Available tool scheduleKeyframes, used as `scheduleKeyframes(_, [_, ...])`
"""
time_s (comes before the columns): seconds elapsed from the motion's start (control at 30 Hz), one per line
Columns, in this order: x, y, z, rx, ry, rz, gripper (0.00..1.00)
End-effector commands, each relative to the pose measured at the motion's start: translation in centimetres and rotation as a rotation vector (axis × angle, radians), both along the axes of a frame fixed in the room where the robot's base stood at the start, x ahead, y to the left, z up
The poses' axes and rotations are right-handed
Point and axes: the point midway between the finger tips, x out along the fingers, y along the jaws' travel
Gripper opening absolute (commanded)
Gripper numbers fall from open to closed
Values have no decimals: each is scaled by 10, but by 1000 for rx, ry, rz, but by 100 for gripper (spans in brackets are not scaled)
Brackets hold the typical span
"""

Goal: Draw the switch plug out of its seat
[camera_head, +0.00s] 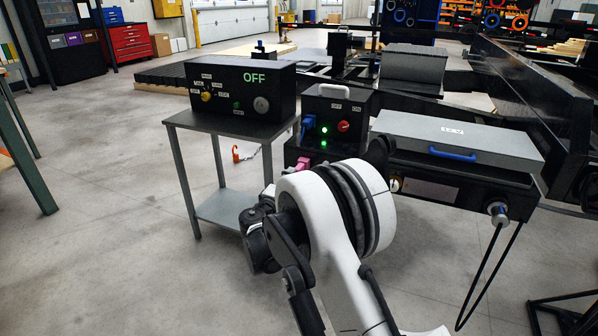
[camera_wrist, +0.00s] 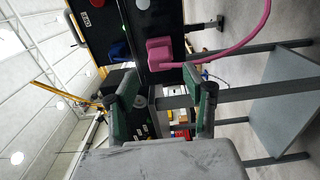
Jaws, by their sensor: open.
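A black switch box (camera_head: 338,108) with OFF and ON labels, a red knob (camera_head: 343,126) and green lights stands right of the table. A blue plug (camera_head: 308,122) sits at its left front. A pink plug (camera_head: 302,163) shows lower down, partly behind my arm. Which is the switch plug, I cannot tell. In the wrist view the pink plug (camera_wrist: 158,54) sits against a dark panel, its pink cable curving right. My gripper (camera_wrist: 168,86) is open and empty, its green-padded fingers apart, with the pink plug beyond the gap, untouched. Blue (camera_wrist: 118,50) shows left of it.
A black meter box (camera_head: 240,88) reading OFF stands on a grey table (camera_head: 190,122) at the left. A grey lidded case (camera_head: 455,140) with a blue handle is at the right. A cable loop hangs below it. The floor at front left is clear.

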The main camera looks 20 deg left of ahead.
Motion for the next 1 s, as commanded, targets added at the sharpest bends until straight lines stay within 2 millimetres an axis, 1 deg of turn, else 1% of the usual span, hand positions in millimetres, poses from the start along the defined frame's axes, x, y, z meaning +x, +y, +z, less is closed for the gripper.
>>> scheduleKeyframes(0.03, [7,-1,0,0,0,-1,46])
scheduleKeyframes(0.3, [42,-3,0,0,0,-1,46])
scheduleKeyframes(0.5, [62,-4,0,0,0,-1,46])
scheduleKeyframes(0.7, [73,-5,0,0,0,0,46])
scheduleKeyframes(1.0, [75,-5,0,0,0,0,46])
